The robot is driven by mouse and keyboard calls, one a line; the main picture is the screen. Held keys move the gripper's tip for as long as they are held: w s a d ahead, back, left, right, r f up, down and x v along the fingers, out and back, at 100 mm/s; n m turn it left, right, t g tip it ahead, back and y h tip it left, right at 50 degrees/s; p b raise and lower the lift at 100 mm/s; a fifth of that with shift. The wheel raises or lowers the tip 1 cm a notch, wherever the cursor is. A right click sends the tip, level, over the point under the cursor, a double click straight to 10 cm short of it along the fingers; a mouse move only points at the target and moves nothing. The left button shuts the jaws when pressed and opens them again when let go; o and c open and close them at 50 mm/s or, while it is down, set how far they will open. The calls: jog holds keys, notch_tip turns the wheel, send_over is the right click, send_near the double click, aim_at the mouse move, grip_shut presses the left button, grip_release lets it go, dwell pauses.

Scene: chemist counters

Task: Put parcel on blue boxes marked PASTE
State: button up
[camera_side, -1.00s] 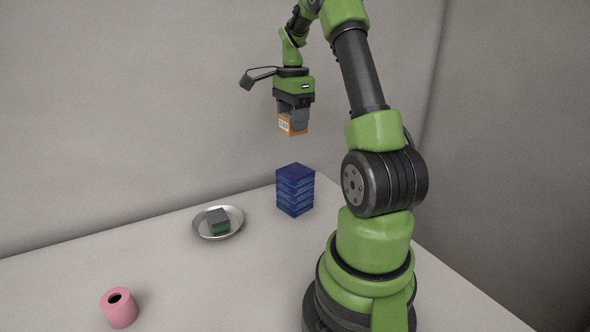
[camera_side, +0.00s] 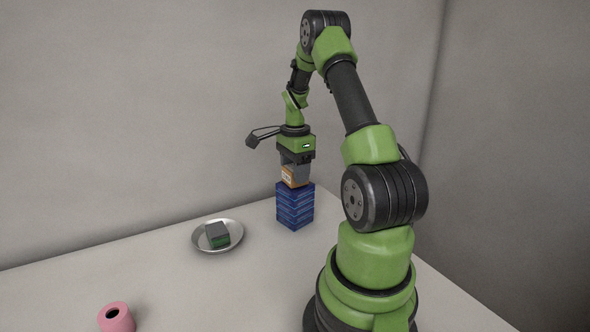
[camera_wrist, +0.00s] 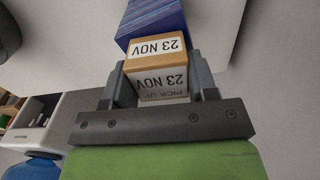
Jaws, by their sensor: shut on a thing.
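The parcel (camera_side: 291,178) is a small orange-brown box with a white label. In the wrist view the parcel (camera_wrist: 158,72) shows "23 NOV" twice and sits between both fingers. My gripper (camera_side: 295,172) is shut on it. The blue boxes (camera_side: 295,208) stand in an upright stack directly below the parcel, near the back edge of the counter. The parcel is at the height of the stack's top; I cannot tell whether it touches. In the wrist view part of the blue stack (camera_wrist: 152,20) shows beyond the parcel. The PASTE marking cannot be read.
A metal dish (camera_side: 203,244) holding a dark grey and green block (camera_side: 217,235) stands left of the stack. A pink hollow cylinder (camera_side: 116,319) is at the front left. The counter (camera_side: 160,275) between them is clear.

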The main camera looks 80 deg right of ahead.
jog(key=shift+f, duration=0.2)
jog(key=o, duration=0.9)
jog(key=shift+o, duration=0.2)
jog(key=shift+r, duration=0.15)
notch_tip(320, 180, up, 11)
jog(key=w+a+r+n+t, duration=0.1)
jog(key=w+a+r+n, duration=0.4)
jog(key=a, duration=0.3)
jog(key=a+r+n+t, duration=0.1)
jog(key=a+r+n, duration=0.15)
jog(key=a, duration=0.25)
jog(key=a+r+n+t, duration=0.1)
jog(key=a+n, duration=0.2)
jog(key=a, duration=0.2)
jog(key=s+a+n+t+y, duration=0.1)
jog(key=s+a+n+t, duration=0.1)
jog(key=s+a+n, duration=0.2)
jog(key=s+a+n+t+y, duration=0.1)
jog(key=s+a+n+t, duration=0.1)
jog(key=s+a+n, duration=0.3)
jog(key=a+n, duration=0.3)
jog(key=a, duration=0.2)
jog(key=shift+a+f, duration=0.25)
jog(key=shift+f, duration=0.15)
